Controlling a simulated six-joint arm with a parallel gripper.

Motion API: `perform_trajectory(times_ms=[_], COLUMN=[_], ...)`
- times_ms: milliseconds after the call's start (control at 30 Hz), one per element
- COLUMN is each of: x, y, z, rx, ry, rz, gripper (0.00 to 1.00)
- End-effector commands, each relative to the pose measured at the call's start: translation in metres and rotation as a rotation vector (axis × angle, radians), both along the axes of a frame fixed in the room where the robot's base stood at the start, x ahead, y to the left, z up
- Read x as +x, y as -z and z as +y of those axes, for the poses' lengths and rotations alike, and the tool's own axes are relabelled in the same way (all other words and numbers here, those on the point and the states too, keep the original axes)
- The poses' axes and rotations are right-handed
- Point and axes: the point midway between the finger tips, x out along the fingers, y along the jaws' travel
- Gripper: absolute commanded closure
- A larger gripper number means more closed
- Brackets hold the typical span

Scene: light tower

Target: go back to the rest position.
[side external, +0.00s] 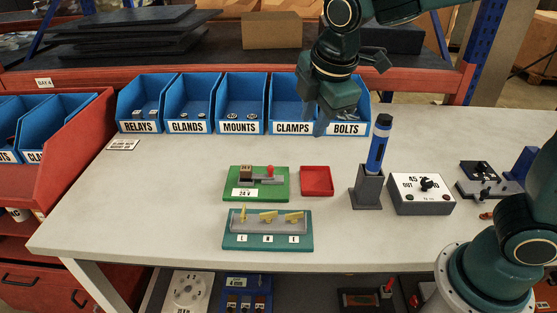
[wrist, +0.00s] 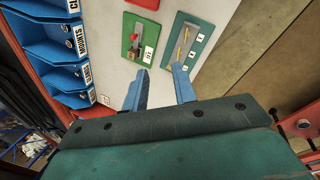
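My gripper (side external: 316,122) hangs from the arm in front of the clamps and bolts bins, above the back of the table. In the wrist view my gripper (wrist: 158,78) has its two blue-grey fingers apart with nothing between them. It is open and empty. The green board (side external: 256,184) with a red knob and a "24 V" label lies mid-table. The teal board (side external: 230,243) with several yellow levers lies in front of it. In the wrist view the green board (wrist: 130,50) and teal board (wrist: 205,32) lie beyond the fingertips.
Blue bins (side external: 243,100) line the table's back edge. A shallow red tray (side external: 317,180) lies right of the green board. A blue cylinder (side external: 378,145) stands upright in a grey holder (side external: 367,190). A white box (side external: 421,195) with a black knob is beside it. The table's left part is clear.

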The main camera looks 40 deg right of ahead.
Motion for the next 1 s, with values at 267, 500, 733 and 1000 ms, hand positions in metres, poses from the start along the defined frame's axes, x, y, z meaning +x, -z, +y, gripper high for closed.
perform_trajectory(times_ms=[267, 500, 733, 1000], x=[-0.050, -0.096, -0.141, -0.176], y=[-0.021, -0.026, -0.022, -0.012], z=[-0.044, -0.069, -0.084, -0.090], rx=[0.169, 0.313, 0.454, 0.575], ry=[0.343, 0.630, 0.899, 1.126], rz=[-0.077, -0.132, -0.183, -0.222], gripper=[0.73, 0.73, 0.73, 0.73])
